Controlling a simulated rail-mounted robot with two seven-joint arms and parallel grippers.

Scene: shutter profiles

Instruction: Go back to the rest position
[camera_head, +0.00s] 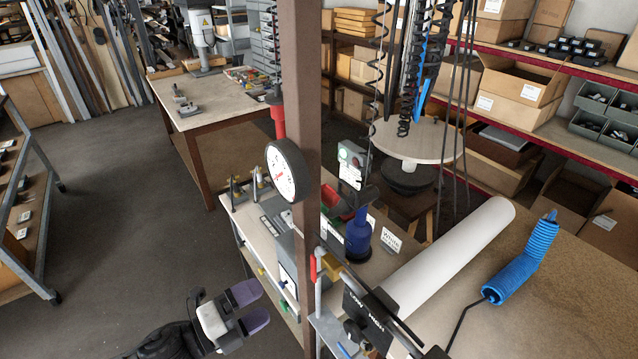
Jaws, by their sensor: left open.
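My left gripper (258,306) is low in the head view, left of centre. Its arm comes in from the bottom edge. Its two purple-grey fingertips are apart, with nothing between them. It is over the floor, in front of and to the left of the small workbench (262,232); I cannot tell the exact gap. My right gripper is not in view.
A brown post (306,110) with a round dial gauge (288,171) rises beside the workbench. A white roll (450,255) and a blue coiled hose (524,262) are at right. A wooden table (215,104) stands behind. Grey floor (130,180) is clear at left.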

